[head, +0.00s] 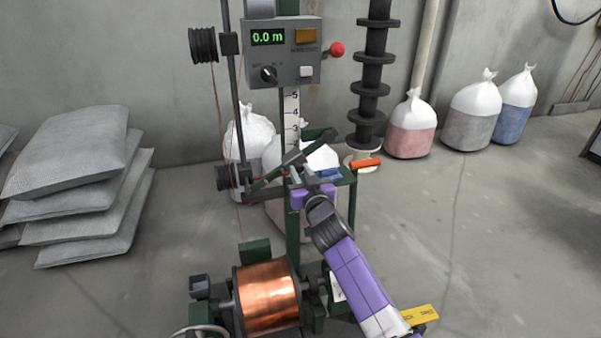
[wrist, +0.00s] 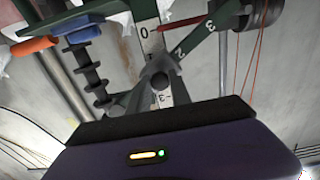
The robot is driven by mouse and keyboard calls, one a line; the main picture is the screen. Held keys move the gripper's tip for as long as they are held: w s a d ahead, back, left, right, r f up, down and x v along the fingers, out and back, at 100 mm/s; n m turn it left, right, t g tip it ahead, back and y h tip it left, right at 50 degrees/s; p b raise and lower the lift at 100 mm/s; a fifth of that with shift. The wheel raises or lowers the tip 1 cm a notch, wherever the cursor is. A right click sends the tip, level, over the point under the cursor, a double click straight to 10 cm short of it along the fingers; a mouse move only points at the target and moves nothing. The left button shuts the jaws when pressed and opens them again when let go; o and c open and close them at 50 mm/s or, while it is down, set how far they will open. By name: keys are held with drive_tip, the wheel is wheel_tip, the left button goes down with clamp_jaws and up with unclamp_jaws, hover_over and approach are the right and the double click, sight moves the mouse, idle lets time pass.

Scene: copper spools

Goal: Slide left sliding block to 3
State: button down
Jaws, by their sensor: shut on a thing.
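My gripper (head: 297,168) is at the middle of the green stand, where the slanted left green arm (head: 267,180) meets the post. Its grey fingers (wrist: 158,92) are shut on a small dark grey piece with a rounded end (wrist: 160,81), which looks like the left sliding block. In the wrist view, the green arm (wrist: 205,45) carries a white 2 and 3, and the block is at its inner end, before the 2. The fingers partly hide the block. A vertical white scale (head: 291,112) with numbers runs up the post.
A black pulley (head: 232,177) with copper wire is at the arm's outer end. Blue (head: 327,173) and orange (head: 367,162) pieces sit on the right side. A copper spool (head: 267,298) stands low in front. A control box (head: 283,52) reads 0.0 m. Grey sacks (head: 75,160) lie left.

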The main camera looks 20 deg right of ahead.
idle(0.3)
drive_tip(key=a+f+b, duration=0.1)
drive_tip(key=a+b, duration=0.1)
drive_tip(key=b, duration=0.1)
drive_tip(key=a+f+b, duration=0.2)
drive_tip(key=shift+a+b, duration=0.15)
drive_tip(key=shift+b, duration=0.25)
drive_tip(key=shift+a+f+b, duration=0.2)
drive_tip(key=shift+a+b, duration=0.4)
drive_tip(key=shift+a, duration=0.1)
drive_tip(key=c, duration=1.2)
unclamp_jaws()
drive_tip(key=shift+s+p, duration=1.75)
drive_tip(key=shift+s, duration=2.2)
